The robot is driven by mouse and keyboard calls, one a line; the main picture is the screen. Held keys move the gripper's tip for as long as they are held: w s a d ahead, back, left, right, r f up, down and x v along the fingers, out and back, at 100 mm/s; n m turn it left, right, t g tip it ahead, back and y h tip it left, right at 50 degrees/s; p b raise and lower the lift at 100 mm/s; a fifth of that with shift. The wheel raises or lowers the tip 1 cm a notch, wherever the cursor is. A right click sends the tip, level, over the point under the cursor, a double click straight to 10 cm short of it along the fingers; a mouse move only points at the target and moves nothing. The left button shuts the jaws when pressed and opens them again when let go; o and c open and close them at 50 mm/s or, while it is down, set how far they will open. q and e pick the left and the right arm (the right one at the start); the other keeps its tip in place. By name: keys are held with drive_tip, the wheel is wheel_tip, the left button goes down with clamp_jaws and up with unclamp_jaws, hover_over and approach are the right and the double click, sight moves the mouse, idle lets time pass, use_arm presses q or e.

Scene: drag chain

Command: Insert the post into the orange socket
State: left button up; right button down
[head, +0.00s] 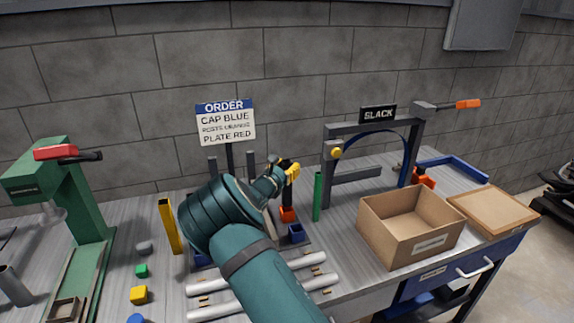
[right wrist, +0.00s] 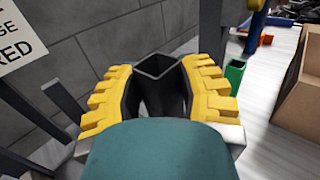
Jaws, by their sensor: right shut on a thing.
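My right gripper (head: 291,171) has yellow finger pads. It is shut on a dark, hollow, square post (right wrist: 158,68), which stands between the pads in the right wrist view. In the head view the post (head: 287,198) shows below the fingers, roughly upright. Its lower end meets the orange socket (head: 288,214); I cannot tell whether it is inside the socket or just above it. My right arm hides part of the fixture around the socket. My left gripper is not in view.
A blue socket (head: 296,233) sits just in front of the orange one. A green post (head: 318,196) stands close right, a yellow post (head: 170,226) to the left. The grey SLACK frame (head: 328,185) and an open cardboard box (head: 379,235) are further right. Pale rods (head: 210,312) lie in front.

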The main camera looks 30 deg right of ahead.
drive_tip(key=shift+f, duration=0.4)
drive_tip(key=shift+g+p, duration=0.3)
drive_tip(key=shift+p, duration=0.1)
idle(1.6)
drive_tip(key=shift+f+b, duration=1.5)
drive_tip(key=shift+f, duration=1.15)
drive_tip(key=shift+r+p, duration=1.65)
drive_tip(key=shift+r, duration=0.75)
drive_tip(key=shift+w+d+p, duration=0.1)
drive_tip(key=shift+d+p, duration=0.15)
drive_tip(key=shift+p, duration=0.4)
drive_tip(key=shift+w+d+y+p, duration=0.15)
drive_tip(key=shift+d+y+p, duration=0.05)
drive_tip(key=shift+y+p, duration=0.5)
